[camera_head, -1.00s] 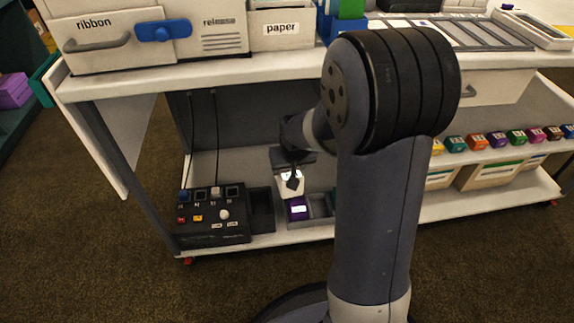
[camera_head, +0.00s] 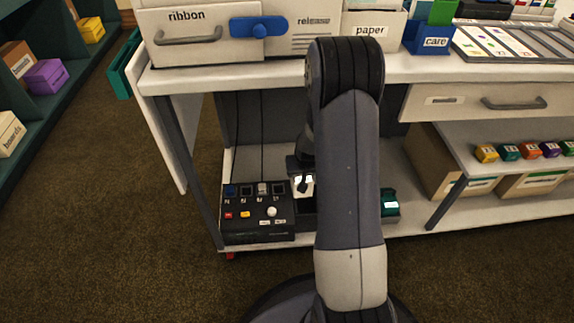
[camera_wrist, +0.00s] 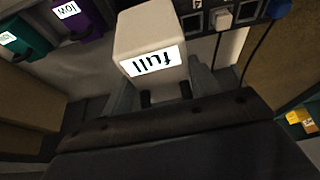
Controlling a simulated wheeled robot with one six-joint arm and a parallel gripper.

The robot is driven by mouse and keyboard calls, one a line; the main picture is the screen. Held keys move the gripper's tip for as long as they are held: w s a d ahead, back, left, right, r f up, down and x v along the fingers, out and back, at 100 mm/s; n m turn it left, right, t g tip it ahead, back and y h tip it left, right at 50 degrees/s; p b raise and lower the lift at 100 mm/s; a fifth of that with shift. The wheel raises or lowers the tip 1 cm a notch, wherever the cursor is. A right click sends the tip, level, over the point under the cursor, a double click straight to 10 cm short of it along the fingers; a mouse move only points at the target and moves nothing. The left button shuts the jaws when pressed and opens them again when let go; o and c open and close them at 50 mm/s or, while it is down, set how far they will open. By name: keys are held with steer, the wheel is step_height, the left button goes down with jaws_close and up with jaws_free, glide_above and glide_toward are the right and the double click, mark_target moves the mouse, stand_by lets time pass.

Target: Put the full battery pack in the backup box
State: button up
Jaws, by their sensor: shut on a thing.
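The full battery pack (camera_wrist: 150,40) is a white block labelled "full", upside down in the wrist view. My gripper (camera_wrist: 158,88) is shut on it, with a finger on each side. In the head view the pack (camera_head: 303,185) shows small and pale, just right of the black control panel (camera_head: 257,213), partly behind my arm. A purple pack labelled "low" (camera_wrist: 83,18) and a teal pack (camera_wrist: 22,42) sit in a tray at upper left of the wrist view. The teal pack (camera_head: 390,204) also shows right of my arm. I cannot read any backup label.
The panel stands on the cart's low shelf, with sockets and buttons; cables hang behind it. The white worktop (camera_head: 200,78) overhangs the shelf. Cardboard boxes (camera_head: 433,165) stand to the right. The floor in front is clear.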

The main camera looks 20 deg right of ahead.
mark_target(310, 175)
steer(key=d+f, duration=0.2)
steer(key=shift+s+d+f+m, duration=0.15)
steer(key=shift+d+f+m, duration=0.15)
steer(key=shift+f+b, duration=1.75)
steer(key=shift+f, duration=0.6)
steer(key=shift+f+b, duration=0.3)
steer(key=shift+b, duration=0.05)
step_height(310, 175, down, 4)
steer(key=b, duration=0.4)
steer(key=shift+f, duration=0.2)
steer(key=shift+f, duration=0.15)
steer(key=shift+f+b, duration=0.4)
steer(key=shift+f, duration=0.3)
steer(key=shift+f, duration=0.1)
